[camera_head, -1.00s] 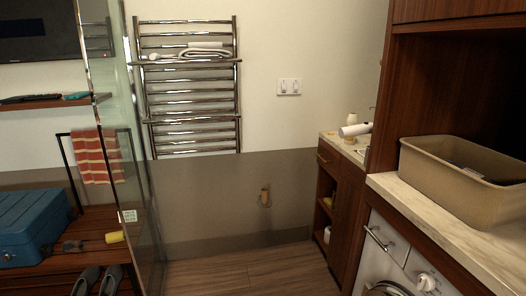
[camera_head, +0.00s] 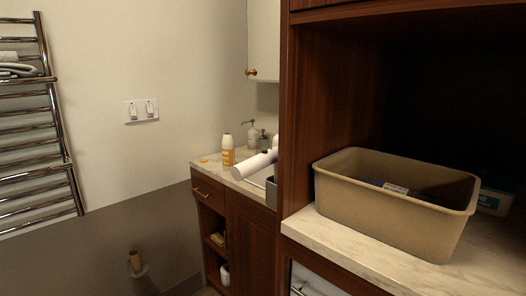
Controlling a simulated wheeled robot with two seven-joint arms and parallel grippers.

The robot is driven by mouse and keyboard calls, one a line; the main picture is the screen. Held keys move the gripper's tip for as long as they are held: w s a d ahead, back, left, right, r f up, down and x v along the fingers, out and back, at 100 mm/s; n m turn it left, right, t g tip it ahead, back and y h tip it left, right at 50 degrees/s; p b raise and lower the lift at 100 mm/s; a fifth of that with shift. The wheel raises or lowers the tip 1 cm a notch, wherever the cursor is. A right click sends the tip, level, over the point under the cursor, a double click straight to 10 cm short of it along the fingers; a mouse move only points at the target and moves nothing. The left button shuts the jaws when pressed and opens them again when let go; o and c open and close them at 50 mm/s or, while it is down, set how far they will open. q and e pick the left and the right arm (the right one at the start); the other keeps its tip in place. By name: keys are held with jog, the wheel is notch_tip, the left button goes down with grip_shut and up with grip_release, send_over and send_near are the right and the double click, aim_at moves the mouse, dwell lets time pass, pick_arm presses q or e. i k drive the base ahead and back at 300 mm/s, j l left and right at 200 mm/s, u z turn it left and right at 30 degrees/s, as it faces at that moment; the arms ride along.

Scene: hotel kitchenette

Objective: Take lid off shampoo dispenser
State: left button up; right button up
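Several bottles stand on the sink counter beyond the tall wooden cabinet. One is a pale bottle with a pump top (camera_head: 252,136), upright at the back of the counter. Another is an orange and white bottle (camera_head: 228,152), upright to its left. I cannot tell for certain which one is the shampoo dispenser, and their lids are too small to make out. Neither of my grippers is in view.
A white cylindrical object (camera_head: 253,165) and a dark grey cup (camera_head: 271,192) are at the counter's front. The wooden vanity (camera_head: 250,240) stands below. A beige bin (camera_head: 385,205) sits on the nearer marble top (camera_head: 365,255). A towel rack (camera_head: 35,130) is at left.

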aim_at(262, 136)
jog(key=i+j+z, duration=0.6)
jog(key=j+z, duration=0.15)
jog(key=j, duration=0.2)
jog(key=i+j+z, duration=0.15)
jog(key=j+z, duration=0.15)
jog(key=i+j+z, duration=0.1)
jog(key=j+z, duration=0.15)
jog(key=j, duration=0.25)
